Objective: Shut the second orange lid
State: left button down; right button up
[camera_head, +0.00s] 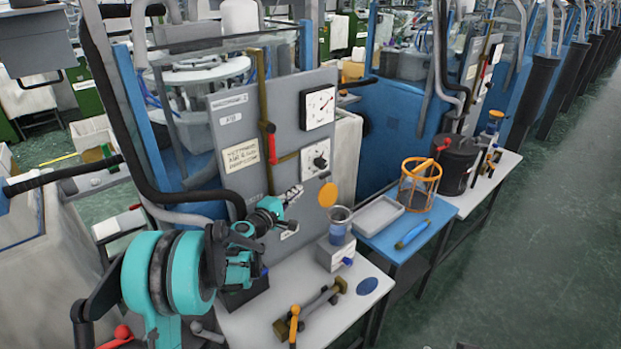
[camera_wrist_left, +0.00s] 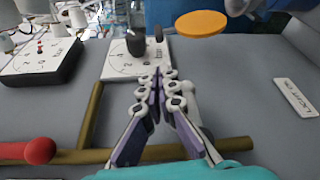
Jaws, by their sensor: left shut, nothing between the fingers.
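One round orange lid (camera_head: 328,195) shows at the lower right of the grey machine panel (camera_head: 250,110). In the left wrist view the orange lid (camera_wrist_left: 201,23) is at the top, seen at a slant, and seems to stand off the panel; a dark patch lies under it. I cannot tell which lid in order it is. My left gripper (camera_head: 294,192) is shut and empty in front of the panel, left of the lid and apart from it. Its closed fingertips (camera_wrist_left: 160,75) show in the left wrist view, below and left of the lid. My right gripper is not in view.
A white dial plate with a black knob (camera_head: 317,158) sits above the lid, and a brass bar with a red handle (camera_head: 270,128) beside it. The aisle at right is clear.

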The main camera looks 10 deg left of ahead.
aim_at(327, 190)
pick_arm(q)
jog(key=b+x, duration=0.2)
jog(key=x, duration=0.8)
jog(key=shift+b, duration=0.35)
jog(key=shift+w, duration=0.1)
